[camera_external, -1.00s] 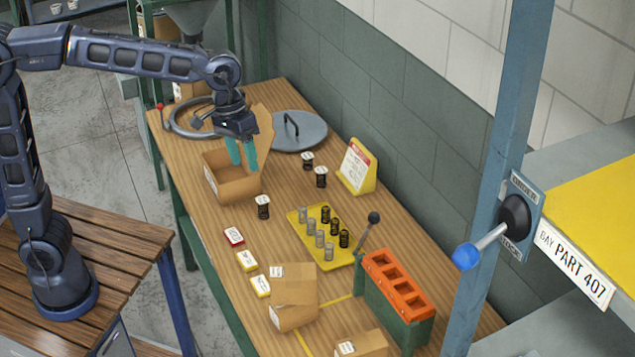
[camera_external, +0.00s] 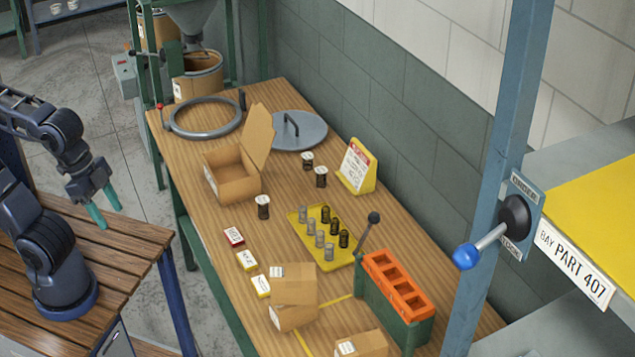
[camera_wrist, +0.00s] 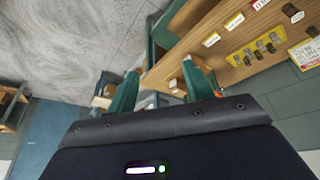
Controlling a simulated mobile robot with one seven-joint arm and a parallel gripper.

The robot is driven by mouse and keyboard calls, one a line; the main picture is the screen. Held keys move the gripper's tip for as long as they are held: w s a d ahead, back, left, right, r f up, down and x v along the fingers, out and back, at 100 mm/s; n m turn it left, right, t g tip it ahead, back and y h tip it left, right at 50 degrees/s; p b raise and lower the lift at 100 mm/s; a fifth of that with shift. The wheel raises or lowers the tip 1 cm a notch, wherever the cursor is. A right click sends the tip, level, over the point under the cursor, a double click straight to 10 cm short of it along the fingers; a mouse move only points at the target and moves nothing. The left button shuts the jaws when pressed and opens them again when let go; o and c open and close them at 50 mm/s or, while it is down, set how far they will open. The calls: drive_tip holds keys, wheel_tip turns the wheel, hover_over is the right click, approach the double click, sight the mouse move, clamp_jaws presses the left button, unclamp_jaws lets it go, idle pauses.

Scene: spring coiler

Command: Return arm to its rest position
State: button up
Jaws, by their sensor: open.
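My arm is folded back over its own wooden stand at the left of the external view. My gripper (camera_external: 105,206) points down and slightly right, with teal fingers apart and nothing between them. It is clear of the workbench (camera_external: 210,250). In the wrist view my gripper (camera_wrist: 158,90) also shows its two teal fingers spread and empty, with the floor at left and the bench edge beyond. The open cardboard box (camera_external: 237,185) stands on the bench with its flap up, well to the right of my gripper.
A yellow tray (camera_external: 330,262) holds several small springs. Dark spools (camera_external: 263,207), a round lid (camera_external: 295,130), a metal ring (camera_external: 205,117), closed boxes (camera_external: 293,290) and an orange-topped green block (camera_external: 397,290) stand on the bench. A floor gap separates bench and stand.

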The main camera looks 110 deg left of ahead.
drive_tip(key=shift+s+d+f+m, duration=0.2)
drive_tip(key=shift+s+f, duration=0.1)
drive_tip(key=shift+s, duration=0.15)
drive_tip(key=shift+s+d+f+m, duration=0.2)
drive_tip(key=shift+s+f, duration=0.1)
drive_tip(key=shift+s, duration=0.15)
drive_tip(key=shift+o, duration=0.6)
drive_tip(key=shift+a, duration=0.1)
idle(0.9)
